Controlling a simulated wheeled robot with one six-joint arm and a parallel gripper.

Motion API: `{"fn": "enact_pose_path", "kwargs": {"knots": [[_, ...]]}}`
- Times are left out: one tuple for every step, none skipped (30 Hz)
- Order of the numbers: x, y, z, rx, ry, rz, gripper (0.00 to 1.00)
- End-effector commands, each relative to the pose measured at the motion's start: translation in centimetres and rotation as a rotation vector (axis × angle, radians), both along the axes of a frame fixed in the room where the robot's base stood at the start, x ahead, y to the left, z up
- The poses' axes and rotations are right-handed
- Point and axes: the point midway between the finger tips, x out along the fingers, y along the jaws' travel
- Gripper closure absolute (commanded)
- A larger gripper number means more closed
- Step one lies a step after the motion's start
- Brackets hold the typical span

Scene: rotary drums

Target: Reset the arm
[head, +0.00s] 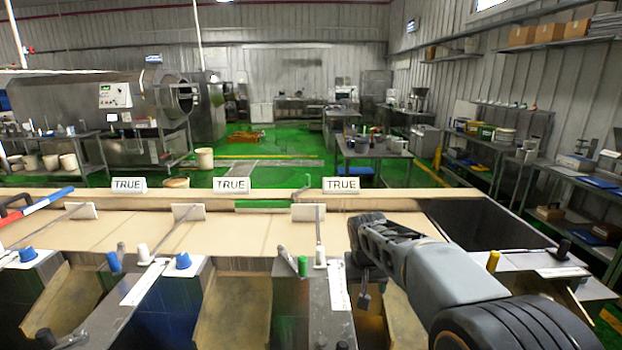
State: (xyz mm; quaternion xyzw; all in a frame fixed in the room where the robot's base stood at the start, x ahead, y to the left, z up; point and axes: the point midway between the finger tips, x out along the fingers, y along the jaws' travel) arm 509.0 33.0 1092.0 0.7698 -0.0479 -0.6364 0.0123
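My arm reaches in from the lower right of the head view. My gripper (364,289) is at its end and hangs down near the front edge of the conveyor, just right of the green and white knobs. Its fingers are small, dark and partly hidden by the arm, so I cannot tell whether they are open or shut. I see nothing clearly held in it.
A tan conveyor belt (255,233) runs across the front, with several "TRUE" signs (231,185) behind it. Green (302,266) and white (320,255) knobs stand close left of my gripper. Chutes (235,310) open below. Green floor and tables lie beyond.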

Motion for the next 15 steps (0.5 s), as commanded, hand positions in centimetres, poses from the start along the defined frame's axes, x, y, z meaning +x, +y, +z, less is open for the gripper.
{"fn": "enact_pose_path", "kwargs": {"knots": [[-2.7,-0.5,0.0,0.011,-0.001,0.032,0.29],[-4.2,-0.7,-0.1,0.016,-0.001,0.052,0.29],[-6.2,-1.0,-0.4,0.025,-0.003,0.076,0.29],[-7.7,-1.2,-0.6,0.030,-0.006,0.089,0.29],[-9.1,-1.3,-0.7,0.036,-0.010,0.102,0.29],[-10.9,-1.5,-1.0,0.042,-0.014,0.115,0.29],[-12.1,-1.7,-1.2,0.048,-0.022,0.120,0.29],[-13.3,-1.9,-1.5,0.051,-0.026,0.124,0.29],[-14.8,-2.0,-1.7,0.057,-0.036,0.123,0.29],[-15.8,-2.2,-1.9,0.061,-0.042,0.122,0.29],[-16.6,-2.3,-2.0,0.066,-0.049,0.118,0.29],[-17.7,-2.4,-2.2,0.070,-0.060,0.110,0.29],[-18.4,-2.5,-2.3,0.072,-0.066,0.103,0.29],[-19.0,-2.6,-2.3,0.074,-0.074,0.098,0.29],[-19.6,-2.7,-2.2,0.075,-0.084,0.092,0.29]]}}
